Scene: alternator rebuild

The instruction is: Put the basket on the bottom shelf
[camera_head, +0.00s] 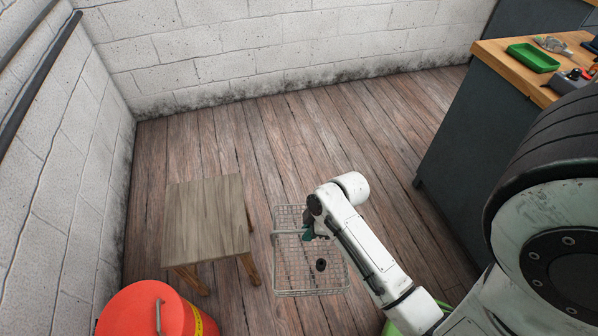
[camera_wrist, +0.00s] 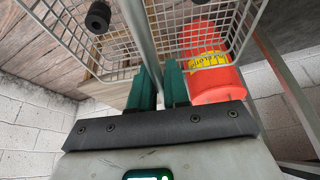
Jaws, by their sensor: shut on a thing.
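The wire basket (camera_head: 312,292) is a grey mesh basket in the lower middle of the head view, over the wooden floor. It also fills the top of the wrist view (camera_wrist: 118,52). A small black ring-like part (camera_head: 320,264) shows in it, and dark round parts (camera_wrist: 98,17) show in the wrist view. My gripper (camera_head: 308,233) is at the basket's handle, with its green fingers (camera_wrist: 160,88) shut on the grey handle bar (camera_wrist: 138,35). I cannot tell whether the basket touches the floor. No bottom shelf can be made out clearly.
A wooden stool (camera_head: 205,220) stands close left of the basket. An orange-red bucket (camera_head: 140,312) is at lower left. A dark workbench (camera_head: 475,140) with a green tray (camera_head: 532,57) is at right. The floor (camera_head: 290,125) between stool, bench and back wall is clear.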

